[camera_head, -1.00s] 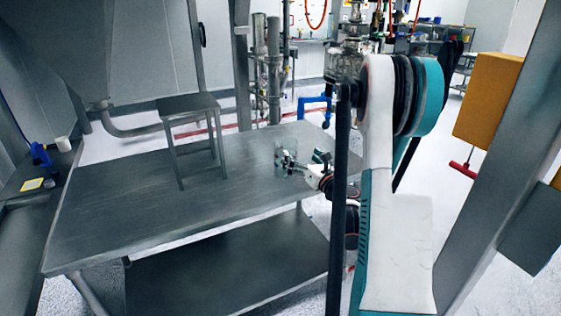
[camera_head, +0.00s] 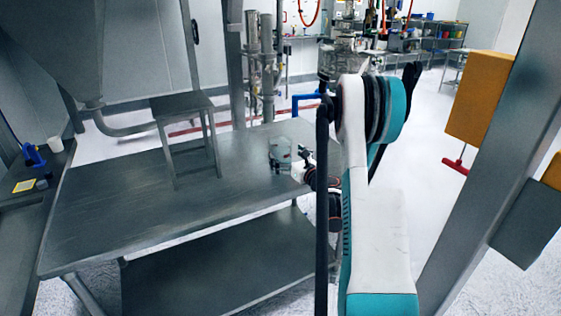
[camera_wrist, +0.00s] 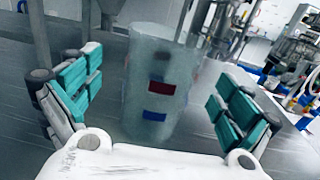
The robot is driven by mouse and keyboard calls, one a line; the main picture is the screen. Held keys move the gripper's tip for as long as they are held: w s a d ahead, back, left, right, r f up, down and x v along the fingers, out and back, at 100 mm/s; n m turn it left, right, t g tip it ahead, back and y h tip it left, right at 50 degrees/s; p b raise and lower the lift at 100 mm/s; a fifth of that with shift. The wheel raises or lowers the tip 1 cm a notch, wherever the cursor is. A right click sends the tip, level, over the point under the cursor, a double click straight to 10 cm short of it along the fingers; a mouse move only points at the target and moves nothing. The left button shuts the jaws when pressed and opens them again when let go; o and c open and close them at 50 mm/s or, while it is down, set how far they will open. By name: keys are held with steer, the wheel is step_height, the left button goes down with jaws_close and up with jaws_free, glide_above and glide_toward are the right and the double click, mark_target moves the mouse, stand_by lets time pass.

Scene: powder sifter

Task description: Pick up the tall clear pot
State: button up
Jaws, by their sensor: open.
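The tall clear pot (camera_wrist: 148,75) stands upright in the middle of the wrist view, with a red mark and a blue mark on its wall. In the head view the pot (camera_head: 280,154) stands on the grey metal table (camera_head: 110,205), near its right part. My gripper (camera_wrist: 160,105) is open, with one teal-padded finger to the left of the pot and one to the right. Gaps show between the pads and the pot. In the head view my gripper (camera_head: 303,163) is just right of the pot, partly hidden by my arm.
A small metal stand (camera_head: 183,106) rises from the table left of the pot. A hopper (camera_head: 80,45) hangs at the upper left. A side bench (camera_head: 35,185) holds a blue item and a white cup (camera_head: 56,144). The table's front left is bare.

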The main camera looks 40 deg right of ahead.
mark_target(275, 144)
steer(key=shift+w+d+r+b, duration=0.15)
steer(key=shift+w+b, duration=0.1)
steer(key=shift+w, duration=0.5)
steer(key=shift+w+d+b, duration=0.2)
steer(key=shift+w+b, duration=0.05)
steer(key=shift+w, duration=0.55)
steer(key=shift+w+d+r+b, duration=0.15)
steer(key=shift+w+b, duration=0.1)
steer(key=shift+w, duration=0.5)
steer(key=shift+f, duration=0.1)
steer(key=c, duration=1.2)
